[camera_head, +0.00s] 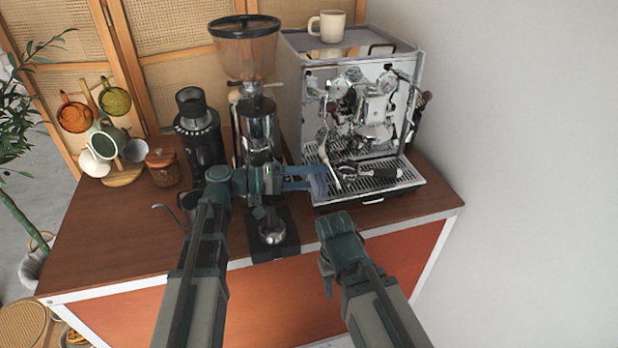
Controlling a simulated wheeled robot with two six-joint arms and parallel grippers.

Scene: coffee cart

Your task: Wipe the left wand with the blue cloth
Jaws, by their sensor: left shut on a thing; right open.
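The espresso machine (360,110) is a chrome box at the right of the counter. Its left wand (324,150) is a thin pale tube that hangs down the machine's left front. My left gripper (305,179) reaches right, in front of the machine's left front corner, and is shut on the blue cloth (319,182). The cloth shows just left of the wand's lower end; I cannot tell whether they touch. My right gripper (326,277) is open and empty, lower down, in front of the counter edge. Its fingers are partly hidden.
A grinder (260,130) with a clear hopper stands left of the machine, close behind my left arm. A portafilter (370,173) lies on the drip tray (372,190). A mug (328,25) is on top of the machine. A mug rack (122,178) and brown jar (163,170) stand left.

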